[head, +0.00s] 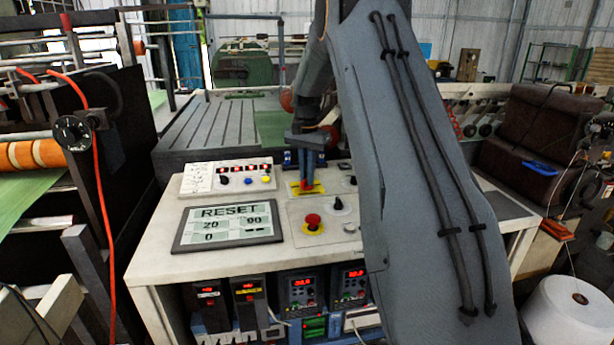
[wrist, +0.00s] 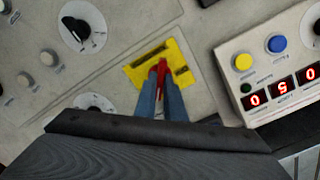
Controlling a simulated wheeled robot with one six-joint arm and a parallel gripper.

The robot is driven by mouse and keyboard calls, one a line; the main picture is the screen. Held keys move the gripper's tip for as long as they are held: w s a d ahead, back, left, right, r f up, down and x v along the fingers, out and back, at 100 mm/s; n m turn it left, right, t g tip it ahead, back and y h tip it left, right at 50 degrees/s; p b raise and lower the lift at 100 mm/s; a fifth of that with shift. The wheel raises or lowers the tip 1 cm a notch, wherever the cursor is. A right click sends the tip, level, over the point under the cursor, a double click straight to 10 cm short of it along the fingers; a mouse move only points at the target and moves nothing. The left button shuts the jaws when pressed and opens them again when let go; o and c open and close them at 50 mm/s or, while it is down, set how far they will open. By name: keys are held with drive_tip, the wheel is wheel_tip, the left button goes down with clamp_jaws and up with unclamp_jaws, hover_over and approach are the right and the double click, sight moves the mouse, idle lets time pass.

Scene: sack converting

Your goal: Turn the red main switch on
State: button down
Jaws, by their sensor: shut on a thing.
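The red main switch (wrist: 163,73) is a red handle on a yellow plate (wrist: 140,72). In the head view the red switch (head: 306,187) sits on the console top, behind the red emergency stop button. My gripper (wrist: 161,84) points down at the switch, and its two blue fingers are shut on the red handle. In the head view my gripper (head: 306,180) also stands over the yellow plate. The fingers hide part of the handle and plate.
A red mushroom button (head: 313,221) sits on a yellow disc nearby. A display reading RESET (head: 228,225) lies front left. A control box (head: 229,177) with red digits, a blue button and a yellow button stands left. Black knobs (wrist: 76,28) flank the switch.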

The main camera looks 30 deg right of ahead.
drive_tip(key=shift+w+r+m, duration=0.1)
drive_tip(key=shift+m, duration=0.6)
drive_tip(key=c, duration=1.8)
unclamp_jaws()
drive_tip(key=shift+c, duration=0.2)
wheel_tip(320, 180, up, 8)
drive_tip(key=shift+f+b, duration=0.15)
drive_tip(key=shift+b, duration=0.9)
